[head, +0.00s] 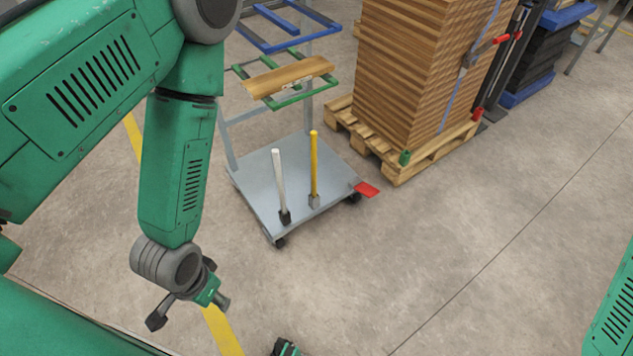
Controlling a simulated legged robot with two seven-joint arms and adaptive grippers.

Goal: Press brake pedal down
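A small flat red pedal (367,189) sticks out from the right corner of a grey wheeled cart (262,182), close above the floor. It appears to be the brake pedal; I cannot tell from this view whether it is pressed. My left gripper (188,308) hangs at the lower left, its fingers spread apart and empty. It is well away from the pedal, nearer to me and to the left.
A white lever (279,182) and a yellow lever (314,165) stand up from the cart deck. Behind are green and blue frames with a brown board (288,78). A wooden pallet (408,170) with a tall brown stack (400,70) stands right of the cart.

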